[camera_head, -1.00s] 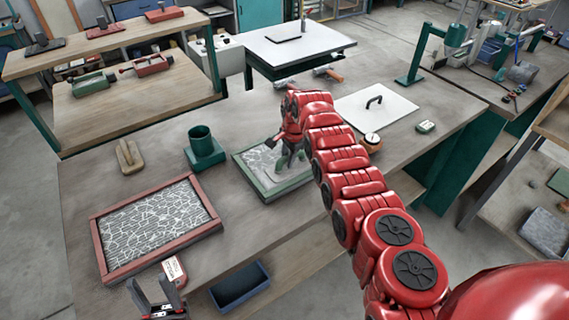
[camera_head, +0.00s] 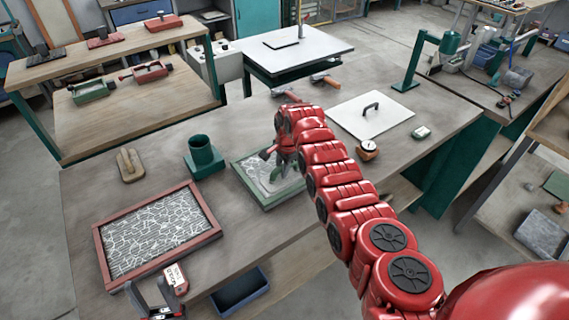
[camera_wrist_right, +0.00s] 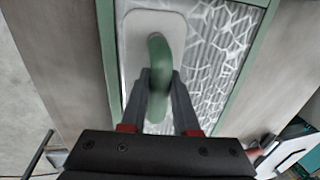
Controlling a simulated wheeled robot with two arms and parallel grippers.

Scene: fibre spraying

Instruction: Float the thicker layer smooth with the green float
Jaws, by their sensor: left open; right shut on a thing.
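The green-framed tray (camera_head: 281,202) lies on the bench, with a pale, cracked-looking layer inside. In the right wrist view its green rim (camera_wrist_right: 244,82) surrounds the patterned layer (camera_wrist_right: 212,52). My right gripper (camera_wrist_right: 160,88) is shut on the green handle of the float (camera_wrist_right: 154,34). The float's pale plate lies over the left part of the layer; I cannot tell how firmly it touches. In the head view the red arm partly hides the float and the right gripper (camera_head: 285,160). My left gripper (camera_head: 152,298) is open and empty at the bottom left.
A red-framed tray (camera_head: 101,257) with a similar layer lies at the left. A green cup holder (camera_head: 204,158) and a wooden float (camera_head: 130,164) stand behind. A white lidded board (camera_head: 385,117), a round gauge (camera_head: 367,149) and a blue bin (camera_head: 240,291) are nearby.

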